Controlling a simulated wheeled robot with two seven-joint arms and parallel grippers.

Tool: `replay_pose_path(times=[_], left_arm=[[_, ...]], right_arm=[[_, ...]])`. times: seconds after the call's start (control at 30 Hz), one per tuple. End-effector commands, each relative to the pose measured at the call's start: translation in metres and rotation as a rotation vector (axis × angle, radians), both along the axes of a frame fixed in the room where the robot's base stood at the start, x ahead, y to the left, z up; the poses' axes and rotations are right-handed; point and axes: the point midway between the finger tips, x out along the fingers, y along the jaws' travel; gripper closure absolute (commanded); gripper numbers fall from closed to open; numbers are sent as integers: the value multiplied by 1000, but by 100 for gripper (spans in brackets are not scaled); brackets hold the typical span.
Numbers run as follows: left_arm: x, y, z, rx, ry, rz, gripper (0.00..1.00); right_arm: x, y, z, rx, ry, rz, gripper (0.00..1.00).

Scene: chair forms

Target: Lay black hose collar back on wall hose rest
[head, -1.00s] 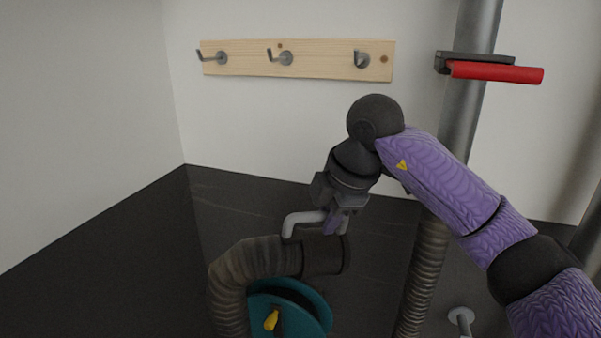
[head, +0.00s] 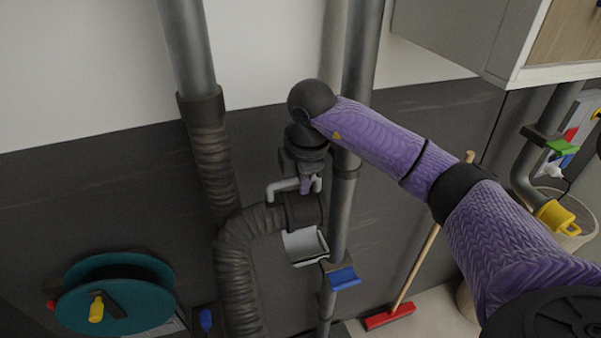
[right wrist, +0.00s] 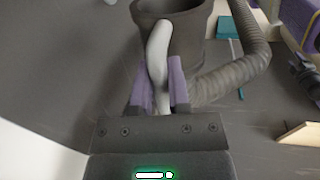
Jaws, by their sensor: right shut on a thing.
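The black hose collar (head: 304,212) is the end of a ribbed dark hose and carries a light grey bent handle (head: 279,187). My right gripper (head: 309,186) is shut on this handle. In the right wrist view the handle (right wrist: 158,48) stands between the two purple fingers (right wrist: 159,92), with the open collar mouth (right wrist: 190,30) behind it. The wall hose rest, a light grey curved cradle (head: 305,247), is on the wall just below the collar in the head view. I cannot tell whether the collar touches it. My left gripper is not in view.
A vertical grey pipe (head: 347,220) runs close beside the rest, with a blue lever (head: 343,278) below. A teal reel (head: 115,295) is at the lower left. A red broom (head: 390,316) leans at the lower right. A cabinet (head: 490,40) hangs upper right.

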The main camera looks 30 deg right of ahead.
Motion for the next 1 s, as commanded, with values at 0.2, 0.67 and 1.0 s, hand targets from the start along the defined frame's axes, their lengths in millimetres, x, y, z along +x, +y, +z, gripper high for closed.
replay_pose_path(times=[0.2,0.67,1.0], left_arm=[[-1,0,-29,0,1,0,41],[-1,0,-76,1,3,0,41],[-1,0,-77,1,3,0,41]], right_arm=[[0,0,-35,1,0,0,100],[0,0,-95,1,-1,0,100],[0,0,-96,1,-1,0,100]])
